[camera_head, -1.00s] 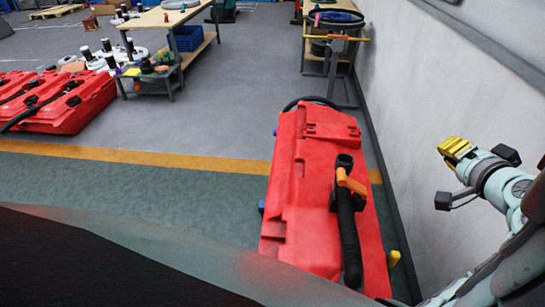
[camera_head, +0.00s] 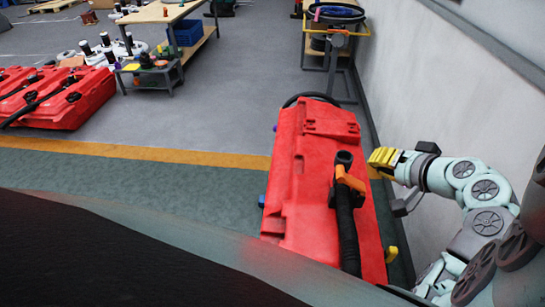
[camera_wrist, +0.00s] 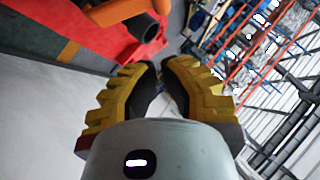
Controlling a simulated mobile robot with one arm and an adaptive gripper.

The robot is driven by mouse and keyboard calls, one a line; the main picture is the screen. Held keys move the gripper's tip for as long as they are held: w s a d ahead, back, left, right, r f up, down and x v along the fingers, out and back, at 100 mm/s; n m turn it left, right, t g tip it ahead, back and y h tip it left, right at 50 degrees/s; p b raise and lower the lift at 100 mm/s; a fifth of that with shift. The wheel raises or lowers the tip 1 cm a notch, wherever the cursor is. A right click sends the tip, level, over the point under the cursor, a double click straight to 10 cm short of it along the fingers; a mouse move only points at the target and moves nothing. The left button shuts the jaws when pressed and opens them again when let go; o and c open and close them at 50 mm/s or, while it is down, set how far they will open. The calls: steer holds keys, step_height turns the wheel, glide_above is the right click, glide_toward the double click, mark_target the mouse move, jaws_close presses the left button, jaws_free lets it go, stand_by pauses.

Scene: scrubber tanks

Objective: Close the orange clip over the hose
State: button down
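The red tank (camera_head: 310,190) lies on the floor beside the wall, right of centre in the head view. A black hose (camera_head: 347,235) runs along its right part, with an open round end at the top. The orange clip (camera_head: 350,179) is near that end; I cannot tell exactly how it sits around the hose. My gripper (camera_head: 377,160), with yellow fingers, is right of the clip and apart from it. In the wrist view, its fingers (camera_wrist: 163,76) have a narrow gap with nothing between them. The clip (camera_wrist: 98,12) and the hose end (camera_wrist: 143,27) show at upper left.
The wall (camera_head: 420,75) rises close on the right. A yellow tab (camera_head: 392,253) stands at the tank's right edge. More red tanks (camera_head: 70,105) lie at left, with a small table (camera_head: 150,78) and workbench (camera_head: 165,14) behind. The floor left of the tank is clear.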

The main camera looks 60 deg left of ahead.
mark_target(344, 172)
steer(key=p+x, duration=0.1)
steer(key=x, duration=0.2)
steer(key=shift+s+a+f, duration=0.1)
steer(key=shift+s+a, duration=0.05)
steer(key=shift+a, duration=0.15)
steer(key=shift+s+a+f+p, duration=0.4)
steer(key=shift+s+f+p, duration=0.2)
steer(key=shift+f+p, duration=0.2)
steer(key=shift+s+a+f, duration=0.35)
steer(key=shift+f, duration=0.35)
steer(key=shift+s+a+f+n+t+h+b, duration=0.25)
steer(key=shift+s+a+n+t+h+b, duration=0.2)
steer(key=shift+b, duration=0.5)
steer(key=shift+s+a+f+n+t+h+b, duration=0.4)
steer(key=shift+s+n+t+h+b, duration=0.1)
steer(key=shift+h, duration=0.15)
steer(key=shift+s+a+f+n+t+h+b, duration=0.25)
steer(key=shift+s+f+t+h+b, duration=0.1)
steer(key=shift+f+t+h+b, duration=0.2)
steer(key=shift+s+a+f, duration=0.1)
steer(key=shift+s+f, duration=0.05)
steer(key=shift+f, duration=0.1)
